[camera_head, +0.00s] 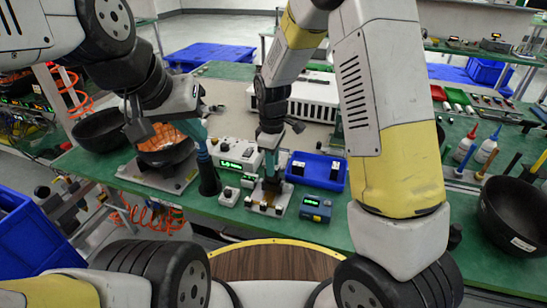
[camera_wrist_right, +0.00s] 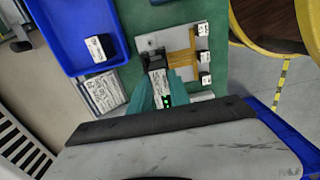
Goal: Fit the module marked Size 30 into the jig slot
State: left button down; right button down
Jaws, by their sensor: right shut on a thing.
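The jig (camera_head: 268,208) is a grey plate with brass strips on the green bench. In the right wrist view the jig plate (camera_wrist_right: 178,40) carries brass arms ending in several small white-marked blocks. My right gripper (camera_wrist_right: 162,95) is shut on a dark module (camera_wrist_right: 158,78) with a pale label and green lights, its far end at the plate. I cannot read its label or tell whether it is seated in the slot. In the head view my right gripper (camera_head: 271,180) points down at the jig. My left gripper (camera_head: 203,150) is by a black bowl; its jaw opening is unclear.
A blue tray (camera_head: 318,181) behind and right of the jig holds small dark modules; one (camera_wrist_right: 100,47) shows in the wrist view. A black bowl (camera_head: 513,218) and bottles (camera_head: 486,150) stand at right.

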jog(key=shift+w+d+f, duration=0.1)
jog(key=shift+w+f, duration=0.1)
jog(key=shift+f, duration=0.75)
jog(key=shift+w+d+f, duration=0.1)
jog(key=shift+w+f, duration=0.05)
jog(key=shift+f, duration=0.75)
jog(key=c, duration=1.2)
grip_release()
jog(key=shift+f, duration=0.1)
jog(key=shift+c, duration=0.2)
jog(key=shift+o, duration=0.2)
